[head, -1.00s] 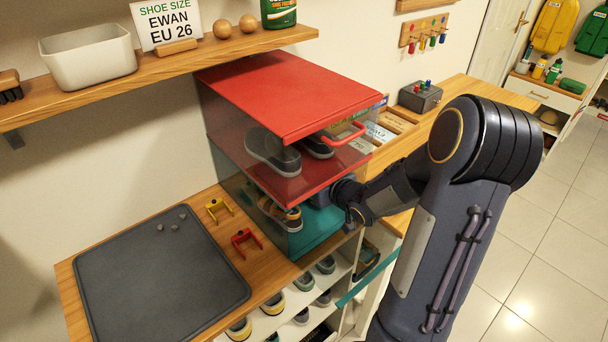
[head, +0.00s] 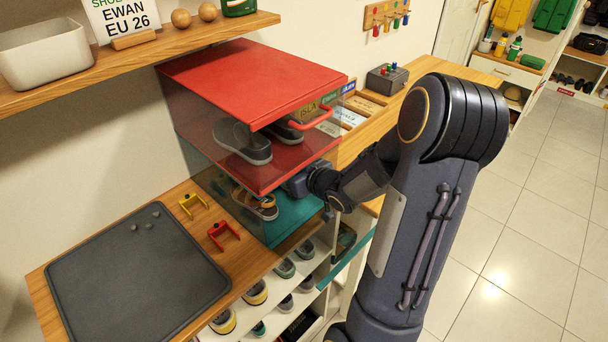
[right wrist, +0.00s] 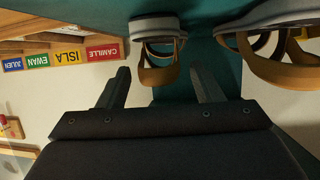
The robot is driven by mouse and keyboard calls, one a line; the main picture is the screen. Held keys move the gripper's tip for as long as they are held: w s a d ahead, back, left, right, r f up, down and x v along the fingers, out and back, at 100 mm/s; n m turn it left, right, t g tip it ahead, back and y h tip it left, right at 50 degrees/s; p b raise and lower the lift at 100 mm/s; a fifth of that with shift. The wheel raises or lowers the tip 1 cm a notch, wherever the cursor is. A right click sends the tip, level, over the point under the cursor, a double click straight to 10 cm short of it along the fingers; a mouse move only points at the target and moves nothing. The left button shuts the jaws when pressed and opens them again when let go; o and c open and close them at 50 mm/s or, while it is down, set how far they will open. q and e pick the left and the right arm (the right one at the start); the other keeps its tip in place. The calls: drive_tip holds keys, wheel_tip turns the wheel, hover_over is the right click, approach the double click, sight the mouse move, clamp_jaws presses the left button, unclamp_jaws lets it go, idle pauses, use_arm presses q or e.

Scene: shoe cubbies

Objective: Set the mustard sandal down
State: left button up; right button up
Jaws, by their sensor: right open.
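Two mustard-strapped sandals with grey soles sit on the teal floor of the lower compartment of a clear-sided cubby. In the head view one sandal (head: 265,207) shows through the side wall. In the right wrist view, which appears upside down, one sandal (right wrist: 156,52) is straight ahead of my right gripper (right wrist: 160,78) and the other (right wrist: 268,58) is at the right. My right gripper's fingers are apart, with nothing held between them. They point at the first sandal; I cannot tell whether they touch it. In the head view the fingers are hidden by the cubby. My left gripper is not seen.
A red compartment (head: 250,80) with grey shoes (head: 240,140) sits above the teal one (head: 298,214). A dark mat (head: 135,270), a yellow clip (head: 193,204) and a red clip (head: 223,235) lie on the bench at left. Shelves below hold several shoes.

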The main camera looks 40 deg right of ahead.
drive_tip(key=p+v, duration=0.1)
drive_tip(key=v, duration=1)
drive_tip(key=shift+w+p, duration=0.1)
drive_tip(key=shift+p, duration=0.2)
drive_tip(key=shift+r, duration=0.2)
drive_tip(key=s+a+r+g+y, duration=0.1)
drive_tip(key=s+a+g+y, duration=0.1)
drive_tip(key=s+a+g, duration=0.2)
drive_tip(key=s+a+r+m+g+y, duration=0.1)
drive_tip(key=s+a+g, duration=0.3)
drive_tip(key=s+a, duration=0.6)
drive_tip(key=a+y, duration=0.1)
drive_tip(key=a, duration=0.4)
drive_tip(key=shift+a+r, duration=0.3)
drive_tip(key=shift+a, duration=0.1)
drive_tip(key=shift+s+d, duration=0.1)
